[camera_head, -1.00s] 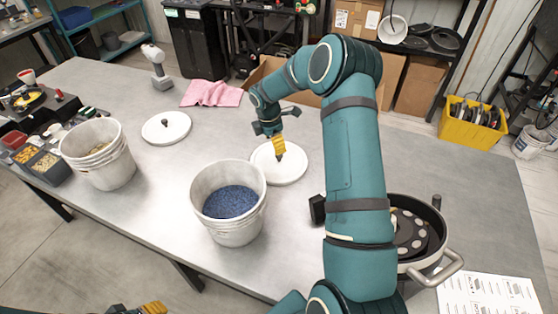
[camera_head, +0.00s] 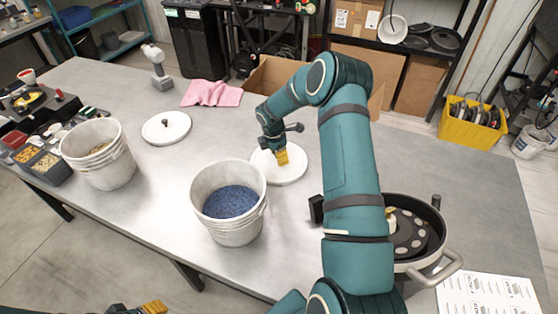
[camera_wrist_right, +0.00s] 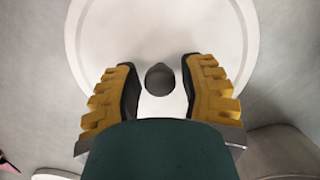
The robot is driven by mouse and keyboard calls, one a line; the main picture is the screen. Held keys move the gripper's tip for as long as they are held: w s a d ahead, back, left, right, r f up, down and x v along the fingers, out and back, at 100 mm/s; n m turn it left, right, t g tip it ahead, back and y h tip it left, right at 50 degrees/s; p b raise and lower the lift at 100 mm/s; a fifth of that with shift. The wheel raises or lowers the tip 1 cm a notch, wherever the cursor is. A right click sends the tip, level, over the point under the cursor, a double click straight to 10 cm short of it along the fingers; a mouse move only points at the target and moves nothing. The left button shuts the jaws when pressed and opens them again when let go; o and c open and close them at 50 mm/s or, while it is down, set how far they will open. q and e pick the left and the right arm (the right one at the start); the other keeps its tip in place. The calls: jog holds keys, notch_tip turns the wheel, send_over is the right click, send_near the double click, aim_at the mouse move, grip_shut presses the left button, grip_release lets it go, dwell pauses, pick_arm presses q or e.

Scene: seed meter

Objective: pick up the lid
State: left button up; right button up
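A white round lid (camera_head: 293,172) lies flat on the table beyond the bucket of blue seed. It fills the top of the right wrist view (camera_wrist_right: 160,30), with a dark knob (camera_wrist_right: 160,80) at its centre. My right gripper (camera_head: 282,158) is over this lid, its yellow fingers pointing down. In the wrist view the fingers are open, one on each side of the knob, with gaps on both sides. A second white lid (camera_head: 160,135) with a dark knob lies farther left. My left gripper (camera_head: 140,309) shows only partly at the bottom edge; its opening is unclear.
A white bucket with blue seed (camera_head: 238,232) stands in front of the lid. Another bucket (camera_head: 110,170) stands at left. A round metal seed meter (camera_head: 430,262) is at right, partly behind my right arm.

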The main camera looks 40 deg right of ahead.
grip_shut()
jog(key=shift+r, duration=0.1)
